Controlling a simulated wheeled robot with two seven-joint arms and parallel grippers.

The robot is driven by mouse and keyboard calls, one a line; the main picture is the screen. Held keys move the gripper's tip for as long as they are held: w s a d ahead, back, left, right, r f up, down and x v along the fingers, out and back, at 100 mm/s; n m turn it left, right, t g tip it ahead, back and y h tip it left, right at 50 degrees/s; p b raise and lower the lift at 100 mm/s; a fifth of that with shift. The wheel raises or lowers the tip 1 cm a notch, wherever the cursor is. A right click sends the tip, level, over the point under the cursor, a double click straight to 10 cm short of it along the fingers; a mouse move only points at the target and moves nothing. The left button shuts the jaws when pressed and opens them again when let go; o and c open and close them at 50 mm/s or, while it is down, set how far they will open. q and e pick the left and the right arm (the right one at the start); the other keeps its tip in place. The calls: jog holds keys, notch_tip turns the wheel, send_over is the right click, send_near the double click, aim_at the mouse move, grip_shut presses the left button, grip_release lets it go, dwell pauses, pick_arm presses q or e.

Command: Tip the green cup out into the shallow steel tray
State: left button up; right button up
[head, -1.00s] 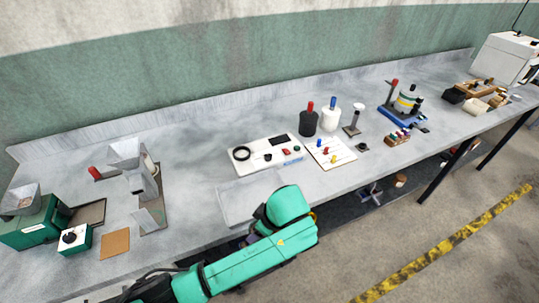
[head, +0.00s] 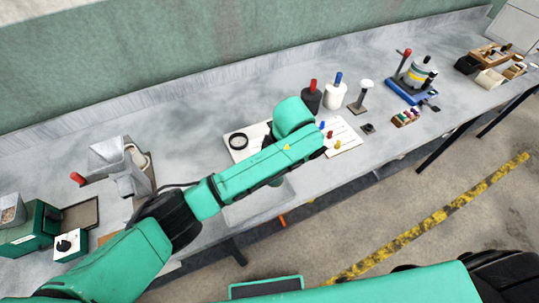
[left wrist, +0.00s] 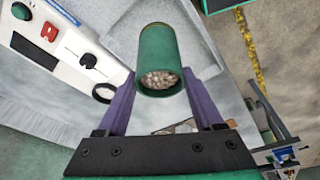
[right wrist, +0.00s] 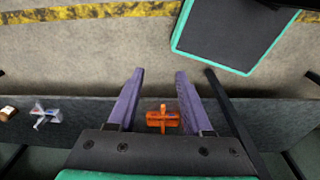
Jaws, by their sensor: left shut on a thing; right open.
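The green cup (left wrist: 158,48) shows in the left wrist view with pale grain (left wrist: 160,80) inside its mouth. My left gripper (left wrist: 157,72) is shut on it, one finger on each side. The shallow steel tray (left wrist: 208,48) shows behind and below the cup there. In the head view my left arm covers part of the tray (head: 258,207) and hides the cup and left fingertips. I cannot tell exactly how far the cup is tilted. My right gripper (right wrist: 160,72) is open and empty, over the floor and lower shelf beside the bench.
A white control panel (head: 238,141) stands behind the tray. Black (head: 311,100) and white (head: 335,95) bottles stand near a white peg board (head: 345,140). A steel hopper (head: 112,155) stands left. An orange object (right wrist: 162,118) lies below my right gripper.

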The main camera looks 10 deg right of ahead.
pick_arm(q)
jog(key=shift+s+a+f+h, duration=0.3)
jog(key=shift+s+h, duration=0.05)
jog(key=shift+h, duration=0.25)
jog(key=shift+a+f+h, duration=0.15)
jog(key=shift+f+h, duration=0.2)
jog(key=shift+h, duration=0.25)
jog(key=f+h, duration=0.1)
jog(key=w+a+f+h, duration=0.1)
jog(key=h, duration=0.1)
jog(key=f+h, duration=0.1)
jog(key=shift+w+a+f+g+h, duration=0.1)
jog(key=shift+w+a+g+h, duration=0.15)
jog(key=shift+g+h, duration=0.15)
jog(key=a+h+b, duration=0.1)
jog(key=h+b, duration=0.3)
jog(key=b, duration=0.2)
jog(key=a+h+b, duration=0.1)
jog(key=h+b, duration=0.3)
jog(key=b, duration=0.2)
jog(key=a+f+g+h+b, duration=0.1)
jog(key=h+b, duration=0.3)
jog(key=b, duration=0.2)
jog(key=shift+a+f+n, duration=0.1)
jog(key=shift+n, duration=0.2)
pick_arm(e)
notch_tip(320, 180, down, 18)
jog(key=shift+s, duration=0.3)
jog(key=shift+a+f, duration=0.1)
